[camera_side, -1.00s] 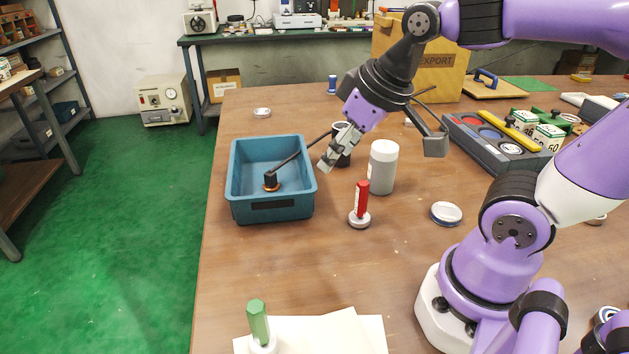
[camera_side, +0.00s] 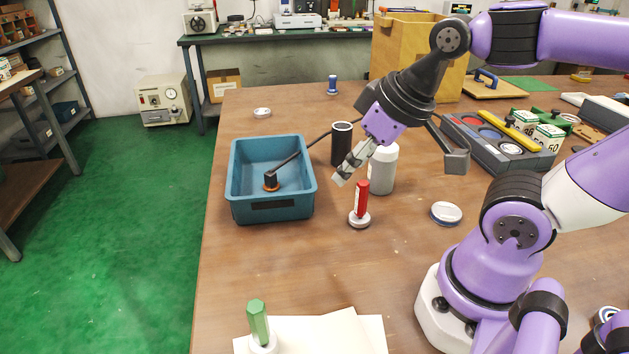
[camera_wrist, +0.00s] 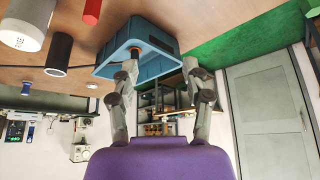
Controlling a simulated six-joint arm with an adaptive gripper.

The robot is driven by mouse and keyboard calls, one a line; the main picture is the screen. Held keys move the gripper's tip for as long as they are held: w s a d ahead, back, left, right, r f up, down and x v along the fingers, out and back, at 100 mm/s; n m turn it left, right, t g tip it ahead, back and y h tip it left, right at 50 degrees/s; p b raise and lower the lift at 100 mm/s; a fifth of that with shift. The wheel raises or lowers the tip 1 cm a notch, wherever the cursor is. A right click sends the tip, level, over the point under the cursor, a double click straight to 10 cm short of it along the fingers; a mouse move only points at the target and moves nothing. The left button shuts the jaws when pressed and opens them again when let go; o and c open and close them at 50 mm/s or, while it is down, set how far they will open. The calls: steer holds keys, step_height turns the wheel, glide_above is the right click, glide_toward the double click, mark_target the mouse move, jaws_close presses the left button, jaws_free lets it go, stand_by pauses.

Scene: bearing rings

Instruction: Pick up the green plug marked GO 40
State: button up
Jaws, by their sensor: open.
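A green plug (camera_side: 258,322) with a hexagonal handle and a white base stands at the near left of the table, by sheets of cream paper. No marking on it is readable, and it is not in the wrist view. My gripper (camera_side: 343,176) is open and empty, above the table between the blue bin and a grey canister. It is well behind the green plug and to its right. In the wrist view my gripper's two fingers (camera_wrist: 162,68) are spread apart with nothing between them.
A red plug (camera_side: 361,199) stands just below my gripper, in front of the grey canister (camera_side: 382,170). A black cup (camera_side: 342,146) and the blue bin (camera_side: 270,212) are close by. The table between the bin and the paper (camera_side: 340,335) is clear.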

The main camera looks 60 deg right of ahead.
mark_target(273, 331)
steer(key=o, duration=0.4)
steer(key=shift+f, duration=0.1)
